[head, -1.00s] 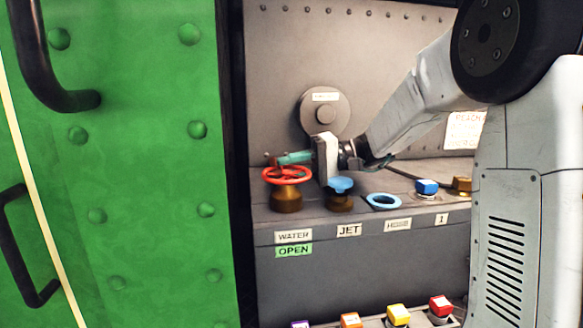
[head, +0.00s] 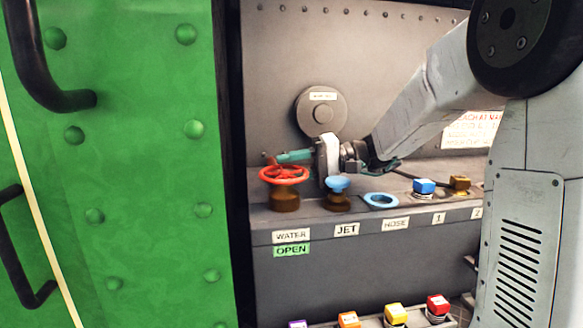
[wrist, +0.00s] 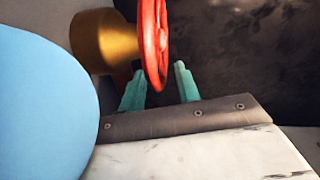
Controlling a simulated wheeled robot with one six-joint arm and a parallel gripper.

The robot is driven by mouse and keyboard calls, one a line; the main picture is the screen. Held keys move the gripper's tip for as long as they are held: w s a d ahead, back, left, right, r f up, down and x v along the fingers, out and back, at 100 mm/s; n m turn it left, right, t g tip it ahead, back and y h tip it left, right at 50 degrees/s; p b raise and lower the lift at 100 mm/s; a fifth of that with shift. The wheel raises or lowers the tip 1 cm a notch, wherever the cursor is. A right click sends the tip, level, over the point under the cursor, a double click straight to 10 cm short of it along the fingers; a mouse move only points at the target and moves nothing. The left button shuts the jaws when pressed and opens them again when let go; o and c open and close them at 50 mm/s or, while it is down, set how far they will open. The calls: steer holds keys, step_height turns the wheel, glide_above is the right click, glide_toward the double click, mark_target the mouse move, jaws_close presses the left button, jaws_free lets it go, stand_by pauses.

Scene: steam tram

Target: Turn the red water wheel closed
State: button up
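The red water wheel (head: 284,175) sits on a brass stem on the grey ledge, above a WATER label (head: 291,236) and a green OPEN label (head: 291,250). My gripper (head: 272,159) reaches in from the right at the wheel's far side, its teal fingers level with the rim. In the wrist view the red wheel (wrist: 161,42) appears edge-on, its rim between the two fingers of my gripper (wrist: 159,70). The fingers are apart, with a visible gap on the right finger's side. Whether the left finger touches the wheel is unclear.
A blue JET wheel (head: 338,184) stands close under my wrist; its blue disc (wrist: 40,105) fills the wrist view's left. A blue HOSE ring (head: 381,200), a blue button (head: 424,187) and a brown one (head: 459,183) lie rightward. A green riveted panel (head: 130,180) stands left.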

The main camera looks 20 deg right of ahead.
steer(key=v, duration=0.8)
steer(key=shift+a, duration=0.1)
